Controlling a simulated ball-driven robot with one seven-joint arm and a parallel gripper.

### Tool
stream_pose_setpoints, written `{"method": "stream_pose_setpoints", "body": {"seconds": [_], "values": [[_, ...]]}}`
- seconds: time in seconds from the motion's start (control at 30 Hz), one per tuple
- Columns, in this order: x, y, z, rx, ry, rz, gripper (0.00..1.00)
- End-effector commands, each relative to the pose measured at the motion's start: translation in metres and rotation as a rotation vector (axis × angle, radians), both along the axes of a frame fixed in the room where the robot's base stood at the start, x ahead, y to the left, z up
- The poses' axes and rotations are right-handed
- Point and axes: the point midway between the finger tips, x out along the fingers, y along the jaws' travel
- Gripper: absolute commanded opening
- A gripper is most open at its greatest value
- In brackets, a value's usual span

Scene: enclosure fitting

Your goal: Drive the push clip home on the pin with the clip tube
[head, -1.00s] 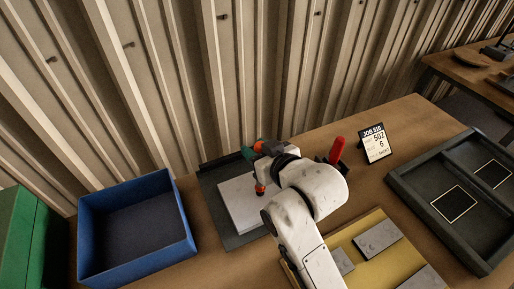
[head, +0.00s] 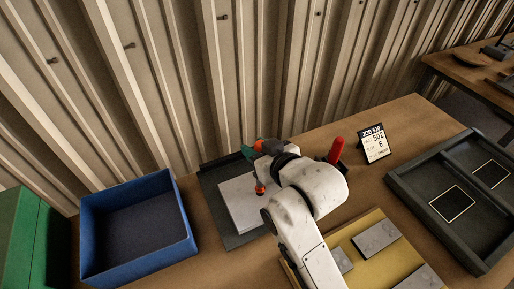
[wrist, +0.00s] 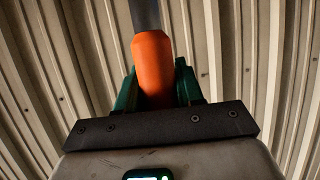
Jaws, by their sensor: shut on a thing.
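My gripper (wrist: 155,90) has green fingers and is shut on the orange handle (wrist: 153,62) of a tool, which I take to be the clip tube; its dark grey shaft (wrist: 145,14) runs out beyond the handle. In the head view the green fingers and orange handle (head: 259,146) show just beyond my wrist, over the back of a white panel (head: 236,203). A small orange-red piece with a dark end (head: 260,188) shows low over the panel, in front of my wrist. I cannot tell whether it touches the panel. The push clip and pin cannot be made out, and my arm covers part of the panel.
The panel lies on a dark grey mat (head: 212,182). A blue bin (head: 184,228) stands left. Right are a red-handled item (head: 336,150), a job card (head: 374,143), a yellow board (head: 374,218) with grey plates and a dark tray (head: 410,190). A corrugated wall stands behind.

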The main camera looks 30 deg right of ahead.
Motion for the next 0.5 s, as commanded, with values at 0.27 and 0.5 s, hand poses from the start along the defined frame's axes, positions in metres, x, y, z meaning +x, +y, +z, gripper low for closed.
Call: {"method": "stream_pose_setpoints", "body": {"seconds": [0.27,0.5], "values": [[0.0,0.0,0.019,0.0,-0.002,0.0,0.03],[0.0,0.0,0.032,0.0,-0.002,0.0,0.03]]}}
